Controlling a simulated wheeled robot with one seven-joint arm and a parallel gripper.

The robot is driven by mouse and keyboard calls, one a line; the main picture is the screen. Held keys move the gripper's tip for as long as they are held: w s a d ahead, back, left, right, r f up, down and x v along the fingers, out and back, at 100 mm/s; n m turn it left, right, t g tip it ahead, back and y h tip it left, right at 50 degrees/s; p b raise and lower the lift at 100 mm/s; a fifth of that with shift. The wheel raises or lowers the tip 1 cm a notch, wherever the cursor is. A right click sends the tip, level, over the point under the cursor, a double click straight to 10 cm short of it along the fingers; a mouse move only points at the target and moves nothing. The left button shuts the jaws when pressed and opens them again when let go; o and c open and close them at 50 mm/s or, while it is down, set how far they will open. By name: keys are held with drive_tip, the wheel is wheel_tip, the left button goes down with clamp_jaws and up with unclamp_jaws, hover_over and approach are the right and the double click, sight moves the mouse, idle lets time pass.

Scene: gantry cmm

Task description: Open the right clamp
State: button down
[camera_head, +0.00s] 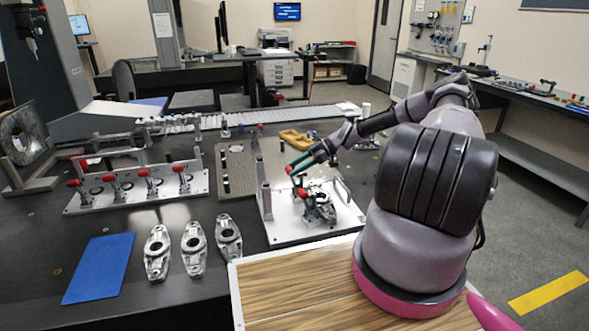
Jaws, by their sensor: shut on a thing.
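A white fixture plate (283,228) lies on the dark table in front of my arm. A silver metal casting (321,196) sits on it among toggle clamps. One red handle tip (302,194) shows beside the casting. My gripper (294,168), with dark green fingers, reaches in from the upper right above the plate. Its fingers are shut at a second red clamp handle tip (289,170). The clamp arms overlap the casting, and I cannot tell from this view which clamp the held handle belongs to or how far it is swung.
A second fixture (140,200) with several red-handled clamps stands at the left. Several loose castings (193,247) and a blue mat (100,267) lie in front. A perforated plate (238,180) and yellow tray (295,139) are behind. Dark table is bare between them.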

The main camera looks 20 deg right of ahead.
drive_tip(key=shift+d, duration=0.1)
drive_tip(key=shift+c, duration=1.4)
unclamp_jaws()
drive_tip(key=v, duration=1)
drive_tip(key=shift+d+r, duration=0.2)
drive_tip(key=shift+d, duration=0.15)
